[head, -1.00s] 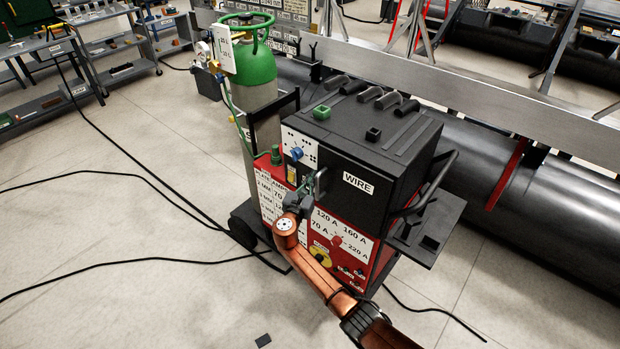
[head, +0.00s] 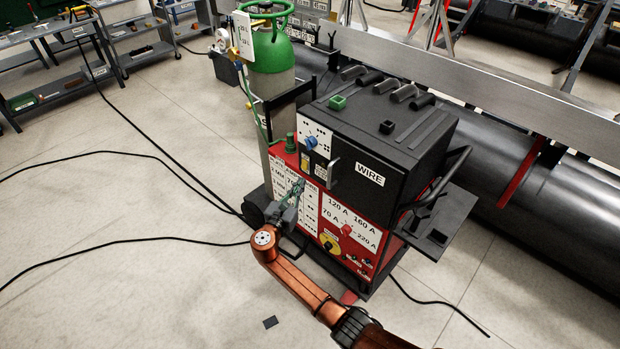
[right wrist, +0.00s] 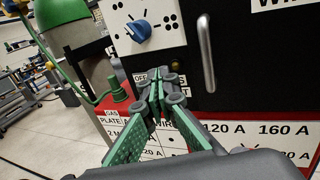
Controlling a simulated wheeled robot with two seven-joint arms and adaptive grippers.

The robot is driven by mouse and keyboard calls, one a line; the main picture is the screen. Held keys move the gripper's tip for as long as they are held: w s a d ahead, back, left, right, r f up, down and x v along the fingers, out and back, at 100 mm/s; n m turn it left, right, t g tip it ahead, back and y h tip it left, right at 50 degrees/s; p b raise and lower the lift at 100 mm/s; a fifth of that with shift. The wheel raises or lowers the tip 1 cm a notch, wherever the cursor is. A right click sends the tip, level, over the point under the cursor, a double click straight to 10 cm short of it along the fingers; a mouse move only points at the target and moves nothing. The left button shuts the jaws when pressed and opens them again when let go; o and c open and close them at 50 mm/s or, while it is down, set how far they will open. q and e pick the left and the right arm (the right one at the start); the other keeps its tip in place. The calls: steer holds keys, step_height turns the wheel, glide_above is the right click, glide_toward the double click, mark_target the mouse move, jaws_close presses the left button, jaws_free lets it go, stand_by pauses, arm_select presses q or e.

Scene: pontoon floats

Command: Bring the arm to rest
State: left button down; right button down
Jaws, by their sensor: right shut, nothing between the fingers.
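My right arm, orange, comes in from the bottom right of the head view. My right gripper (head: 296,192) is shut and empty, in front of the welding machine's red panel (head: 350,222) with its white labels. In the right wrist view the gripper's green-padded fingers (right wrist: 156,98) meet at their tips, in front of the machine's face below the blue knob (right wrist: 139,30). The fingers hide part of the labels there. Whether the tips touch the panel I cannot tell. My left gripper is not in view.
The black welding machine (head: 395,140) carries a green gas cylinder (head: 270,50) behind it. A large dark pipe (head: 530,210) lies to the right. Black cables (head: 130,241) cross the floor at the left. Open floor (head: 130,300) lies at the lower left.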

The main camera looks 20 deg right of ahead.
steer(key=shift+s+a+f, duration=0.1)
steer(key=shift+s+a, duration=0.1)
steer(key=shift+a, duration=0.05)
steer(key=s+d+f+m+g+y, duration=0.1)
steer(key=s+d+f, duration=0.1)
steer(key=f, duration=0.6)
steer(key=s+d+f+m+g+y, duration=0.1)
steer(key=s+d+f+g+y, duration=0.1)
steer(key=f, duration=0.7)
steer(key=s+d+f+m+g+y, duration=0.1)
steer(key=s+d+f, duration=0.1)
steer(key=f, duration=0.6)
steer(key=s+d+f+m+g+y, duration=0.2)
steer(key=s+f+m, duration=0.1)
steer(key=s+f, duration=0.75)
steer(key=s+d+f+m+g+y, duration=0.1)
steer(key=s+d+f+m+g, duration=0.15)
steer(key=s+f, duration=0.8)
steer(key=s+d+f+m+g+y, duration=0.1)
steer(key=s+f+m+g+y, duration=0.4)
steer(key=s+f, duration=1.2)
steer(key=s+d+f+m, duration=0.1)
steer(key=s+m, duration=0.5)
steer(key=s, duration=0.9)
steer(key=s+d+f+m, duration=0.1)
steer(key=s+f+m, duration=0.3)
steer(key=s, duration=1.1)
steer(key=m, duration=0.3)
steer(key=shift+s, duration=0.2)
steer(key=shift+t, duration=0.25)
